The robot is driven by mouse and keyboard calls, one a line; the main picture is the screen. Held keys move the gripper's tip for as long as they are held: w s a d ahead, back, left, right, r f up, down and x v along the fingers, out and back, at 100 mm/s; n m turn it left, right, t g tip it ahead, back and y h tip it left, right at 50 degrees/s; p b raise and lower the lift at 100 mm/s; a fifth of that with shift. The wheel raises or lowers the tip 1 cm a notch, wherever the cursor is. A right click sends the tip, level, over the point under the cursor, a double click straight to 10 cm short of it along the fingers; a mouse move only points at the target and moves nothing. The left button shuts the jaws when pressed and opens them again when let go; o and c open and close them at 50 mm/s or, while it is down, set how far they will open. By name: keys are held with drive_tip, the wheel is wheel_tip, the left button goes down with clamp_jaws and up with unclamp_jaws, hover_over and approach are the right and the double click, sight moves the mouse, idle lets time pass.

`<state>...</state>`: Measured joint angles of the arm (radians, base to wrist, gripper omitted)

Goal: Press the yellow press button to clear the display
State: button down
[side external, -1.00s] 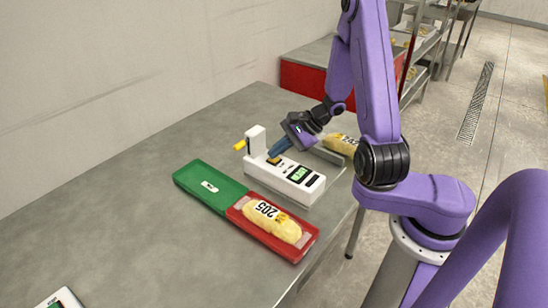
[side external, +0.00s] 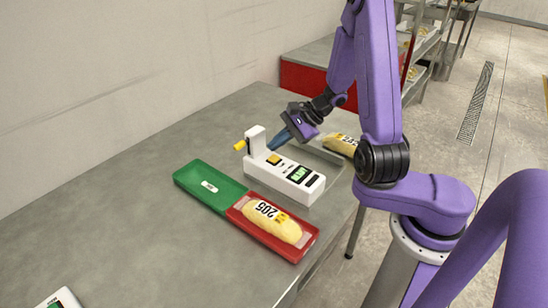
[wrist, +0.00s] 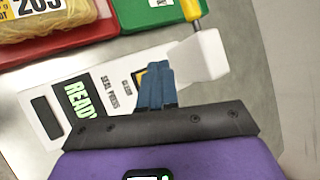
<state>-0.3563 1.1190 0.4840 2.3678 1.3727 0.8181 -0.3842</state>
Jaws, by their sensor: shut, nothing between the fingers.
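The white sealing machine (side external: 285,176) stands on the grey table. Its yellow square button (side external: 273,159) lies on the top near the upright post. In the wrist view the button (wrist: 138,77) is partly hidden behind my fingers. The display (side external: 299,174) is lit green, and in the wrist view the display (wrist: 79,98) reads READY. My gripper (side external: 272,148) is shut and empty, its blue fingertips just above and behind the button, seemingly apart from it. The gripper (wrist: 158,70) also shows in the wrist view.
A yellow handle (side external: 239,145) sticks out from the post. In front lie a green tray (side external: 190,181) with a white label and a red tray (side external: 300,254) holding a yellow pack marked 205 (side external: 272,222). Another yellow pack (side external: 341,145) lies behind. The table's left is mostly clear.

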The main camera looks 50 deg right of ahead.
sight(277, 158)
drive_tip(key=shift+r, duration=2.05)
drive_tip(key=shift+a, duration=0.2)
drive_tip(key=s+a+r+n+g, duration=0.2)
drive_tip(key=s+a+n+g, duration=0.6)
drive_tip(key=a+n, duration=0.45)
drive_tip(key=s+d+r+n+h, duration=0.1)
drive_tip(key=s+d+n+h, duration=0.1)
drive_tip(key=s+n, duration=0.7)
drive_tip(key=s+d+r+n+t+h, duration=0.1)
drive_tip(key=s+r+n+h, duration=0.1)
drive_tip(key=s+n, duration=0.6)
drive_tip(key=shift+s+d+r+n+h, duration=0.15)
drive_tip(key=shift+s+d+n+h, duration=0.2)
drive_tip(key=shift+n+h, duration=0.55)
